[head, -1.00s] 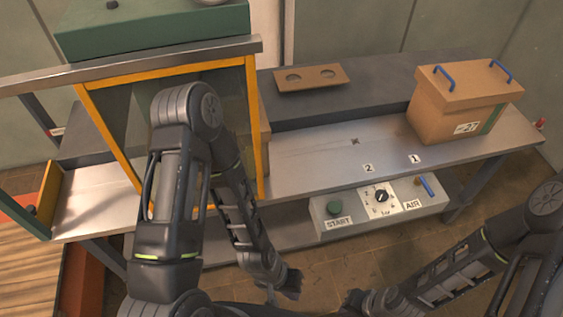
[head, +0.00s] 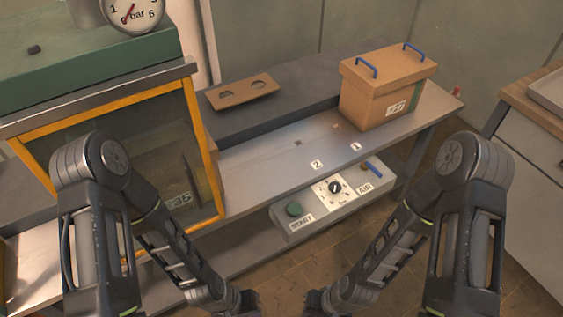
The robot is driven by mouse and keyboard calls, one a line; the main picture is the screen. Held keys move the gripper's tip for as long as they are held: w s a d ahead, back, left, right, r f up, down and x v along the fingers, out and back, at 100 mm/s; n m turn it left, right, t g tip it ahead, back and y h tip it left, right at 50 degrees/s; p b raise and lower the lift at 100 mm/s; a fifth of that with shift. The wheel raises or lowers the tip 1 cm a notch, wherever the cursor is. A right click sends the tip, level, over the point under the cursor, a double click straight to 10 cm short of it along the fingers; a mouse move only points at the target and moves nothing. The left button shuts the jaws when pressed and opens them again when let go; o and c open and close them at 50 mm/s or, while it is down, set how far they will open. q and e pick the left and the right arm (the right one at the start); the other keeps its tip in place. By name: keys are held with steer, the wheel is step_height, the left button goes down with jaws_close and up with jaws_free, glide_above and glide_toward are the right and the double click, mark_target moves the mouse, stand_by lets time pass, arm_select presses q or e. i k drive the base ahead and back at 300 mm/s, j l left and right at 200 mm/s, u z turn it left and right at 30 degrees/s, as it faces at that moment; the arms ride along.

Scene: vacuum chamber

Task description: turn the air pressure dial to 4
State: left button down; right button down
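The air pressure dial (head: 335,187) is a black knob on a white plate with numbers around it, on the grey control box under the bench. The numbers are too small to read surely. A round bar gauge (head: 132,12) is partly cut off at the top left; its red needle points to the lower left. My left gripper (head: 250,302) and my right gripper (head: 312,302) are at the bottom edge, low in front of the bench and apart from the dial. Their fingers are dark and partly cut off, so I cannot tell whether they are open.
The control box also has a green START button (head: 294,209) and a blue-handled AIR valve (head: 372,168). A cardboard-coloured box (head: 375,95) with blue handles stands on the bench (head: 265,158). The yellow-framed chamber (head: 207,150) is at left. Floor in front of the control box is clear.

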mark_target(335, 188)
steer(key=l+z, duration=0.2)
steer(key=z, duration=0.3)
steer(key=i+l+z, duration=0.1)
steer(key=z, duration=0.35)
steer(key=i+l+z, duration=0.1)
steer(key=z, duration=0.4)
steer(key=i, duration=0.1)
